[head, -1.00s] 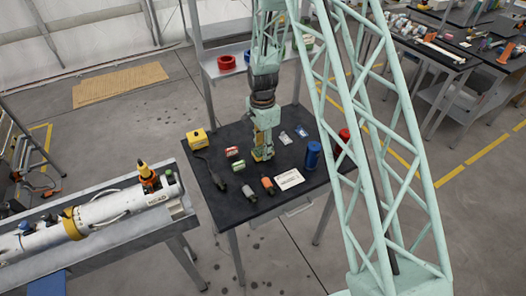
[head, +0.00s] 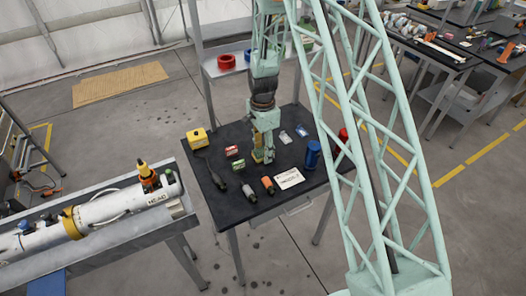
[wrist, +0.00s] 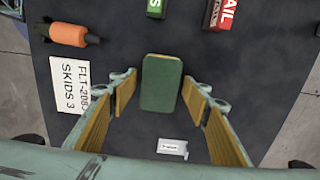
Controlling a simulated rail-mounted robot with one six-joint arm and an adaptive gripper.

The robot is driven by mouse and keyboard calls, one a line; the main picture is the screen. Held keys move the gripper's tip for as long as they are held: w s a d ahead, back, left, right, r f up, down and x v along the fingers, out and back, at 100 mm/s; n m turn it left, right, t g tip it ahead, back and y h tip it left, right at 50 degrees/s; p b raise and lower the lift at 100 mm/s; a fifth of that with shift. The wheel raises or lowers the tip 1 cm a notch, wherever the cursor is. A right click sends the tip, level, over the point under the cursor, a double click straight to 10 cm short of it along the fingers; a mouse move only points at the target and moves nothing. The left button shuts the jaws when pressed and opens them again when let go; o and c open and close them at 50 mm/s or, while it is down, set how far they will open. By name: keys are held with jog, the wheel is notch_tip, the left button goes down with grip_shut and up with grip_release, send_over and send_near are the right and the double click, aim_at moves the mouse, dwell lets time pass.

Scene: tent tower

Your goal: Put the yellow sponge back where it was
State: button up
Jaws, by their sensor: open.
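My gripper (head: 262,158) points down over the black table in the head view. In the wrist view, its two yellow-lined fingers (wrist: 162,100) are spread apart. A flat, rounded block with a dark green top, apparently the sponge (wrist: 161,83), lies between and slightly beyond the fingers, with a visible gap on each side. Its underside and most of its sides are hidden, so its yellow part hardly shows. In the head view the sponge cannot be told clearly from the yellow finger pads.
A white label card (head: 289,179) and an orange-bodied item (head: 268,185) lie near the gripper. Small red (head: 231,151) and green boxes (head: 238,164) stand left. A blue can (head: 313,154) stands right. A white packet (wrist: 172,147) lies near the fingers. Bare table surrounds the sponge.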

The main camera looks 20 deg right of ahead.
aim_at(263, 151)
jog(key=shift+r, duration=0.15)
notch_tip(263, 151, up, 12)
dwell(1.2)
jog(key=shift+r, duration=0.1)
dwell(0.6)
